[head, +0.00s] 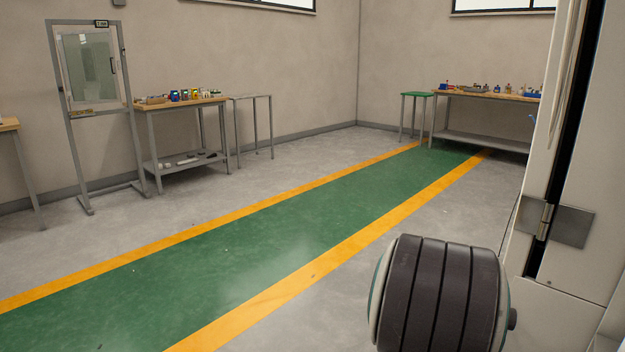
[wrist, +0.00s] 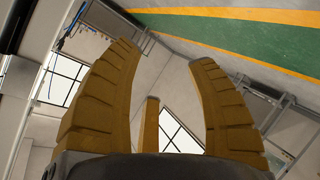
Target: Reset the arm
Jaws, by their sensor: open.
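My gripper (wrist: 164,54) shows in the wrist view with yellow, ridged fingers spread apart. One long finger is on the left, one on the right, and a shorter-looking one stands between them, farther back. Nothing is held between them; only wall, windows and floor show through the gap. The wrist view is strongly tilted, with the green floor lane at the top and the windows low in the picture. In the head view, a dark banded rounded part of my arm shows at the lower right; the gripper is not visible there.
A pale cabinet-like structure (head: 572,265) with a metal hinge stands close at the right. A green floor lane (head: 230,255) with yellow borders runs clear to the back. Workbenches (head: 185,103) (head: 485,95), a green-topped stool (head: 417,95) and a framed panel stand (head: 88,70) line the walls.

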